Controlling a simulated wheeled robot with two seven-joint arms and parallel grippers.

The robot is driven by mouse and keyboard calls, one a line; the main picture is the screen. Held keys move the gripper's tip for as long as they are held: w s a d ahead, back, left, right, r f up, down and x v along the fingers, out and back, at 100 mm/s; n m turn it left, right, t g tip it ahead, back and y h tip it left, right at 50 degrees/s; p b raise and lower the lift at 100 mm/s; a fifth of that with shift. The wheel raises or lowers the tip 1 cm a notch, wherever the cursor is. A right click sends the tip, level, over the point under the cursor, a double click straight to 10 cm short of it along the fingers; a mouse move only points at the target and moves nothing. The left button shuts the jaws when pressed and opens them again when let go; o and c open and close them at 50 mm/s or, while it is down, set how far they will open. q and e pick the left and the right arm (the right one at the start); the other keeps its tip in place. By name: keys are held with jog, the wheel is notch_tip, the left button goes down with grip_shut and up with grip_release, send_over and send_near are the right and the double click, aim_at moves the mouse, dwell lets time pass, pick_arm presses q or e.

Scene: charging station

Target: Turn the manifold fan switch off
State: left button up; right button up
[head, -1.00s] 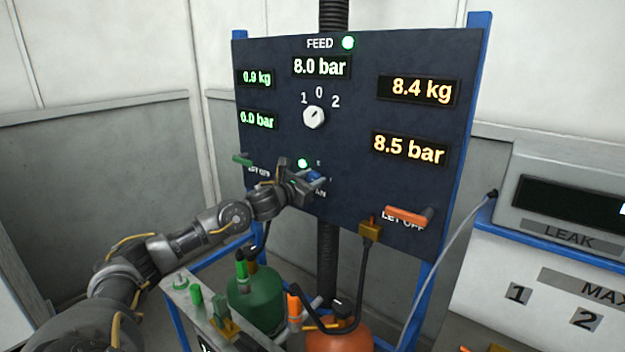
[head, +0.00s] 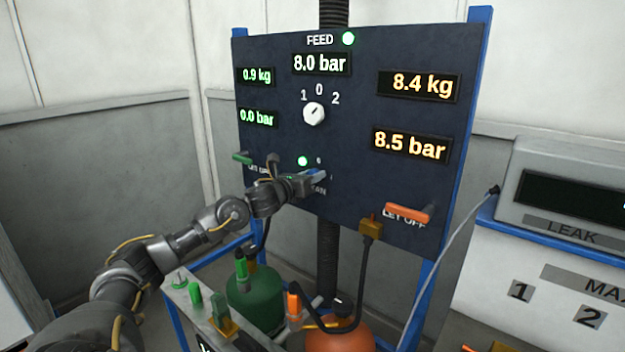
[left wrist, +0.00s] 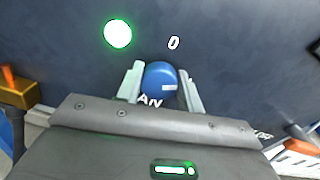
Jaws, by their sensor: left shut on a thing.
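The fan switch is a blue round knob (left wrist: 160,80) on the dark panel (head: 350,120); it carries a small white mark on its right side. In the left wrist view a "0" stands above it to the right, and part of the fan label shows below it. My left gripper (head: 316,177) is at the knob, with one finger on each side; in the left wrist view its fingers (left wrist: 161,88) are shut on it. A green lamp (left wrist: 118,34) glows above the knob to the left, also seen in the head view (head: 302,161). My right gripper is not in view.
A white feed selector (head: 314,114) sits higher on the panel. A green let-off lever (head: 242,158) is to the left and an orange one (head: 408,214) to the lower right. Green (head: 253,298) and orange (head: 340,328) cylinders stand below, with hoses.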

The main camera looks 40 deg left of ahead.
pick_arm(q)
jog(key=n, duration=0.3)
jog(key=shift+n, duration=0.3)
jog(key=n, duration=0.2)
jog(key=shift+a+n, duration=0.15)
jog(key=shift+n, duration=0.25)
jog(key=n, duration=0.2)
jog(key=shift+n+p, duration=0.3)
jog(key=shift+f+n+p, duration=0.15)
jog(key=shift+n+p, duration=0.3)
jog(key=shift+n, duration=1.35)
jog(key=o, duration=1)
